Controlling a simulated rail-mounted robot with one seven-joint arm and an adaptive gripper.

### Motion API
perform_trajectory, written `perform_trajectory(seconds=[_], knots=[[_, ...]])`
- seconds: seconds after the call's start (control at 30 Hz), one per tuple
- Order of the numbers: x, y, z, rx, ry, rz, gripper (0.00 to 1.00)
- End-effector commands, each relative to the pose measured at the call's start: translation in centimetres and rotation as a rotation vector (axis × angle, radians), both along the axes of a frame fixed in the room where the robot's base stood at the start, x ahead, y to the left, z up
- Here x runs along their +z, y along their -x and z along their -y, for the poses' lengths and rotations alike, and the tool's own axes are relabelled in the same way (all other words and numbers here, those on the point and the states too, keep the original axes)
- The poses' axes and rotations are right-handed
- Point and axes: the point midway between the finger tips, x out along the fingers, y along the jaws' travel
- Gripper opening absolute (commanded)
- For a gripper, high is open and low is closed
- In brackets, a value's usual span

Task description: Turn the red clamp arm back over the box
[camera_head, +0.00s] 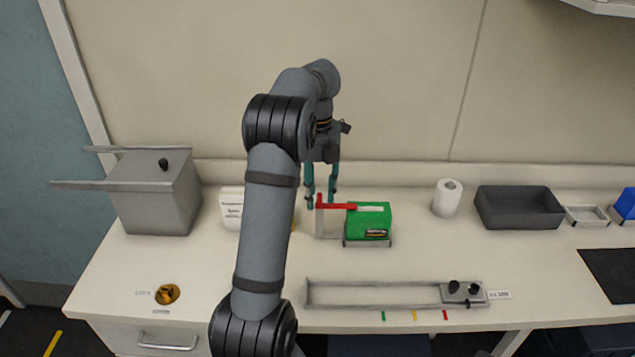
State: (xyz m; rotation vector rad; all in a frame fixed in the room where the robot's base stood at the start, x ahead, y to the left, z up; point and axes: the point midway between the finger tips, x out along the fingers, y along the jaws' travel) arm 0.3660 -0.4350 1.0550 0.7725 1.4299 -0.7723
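The green box (376,219) sits in a low grey holder (367,243) in the middle of the bench, with a pale strip on its top. The red clamp arm (338,206) lies level to the left of the box, its right end at the box's upper left edge. A short red upright piece stands at its left end. My gripper (320,203) points down over that left end. Its two teal fingers are apart, one on each side of the red upright in this view. I cannot tell whether they touch it.
A grey metal box (155,205) with long bars and a white sign (231,205) stand left. A metal rail frame (375,307) lies in front. A white roll (447,198) and a dark tray (519,208) stand right.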

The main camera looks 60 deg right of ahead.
Motion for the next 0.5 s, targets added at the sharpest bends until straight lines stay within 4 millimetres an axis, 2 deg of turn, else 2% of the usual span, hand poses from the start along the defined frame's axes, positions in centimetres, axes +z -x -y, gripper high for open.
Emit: perform_trajectory(seconds=[0.17, 0.4, 0.5], knots=[[2.6, 0.0, 0.2, -0.001, 0.007, 0.002, 0.38], [7.8, 0.0, 0.2, -0.001, 0.006, 0.002, 0.38], [9.5, 0.0, 0.2, -0.002, 0.006, 0.002, 0.38]])
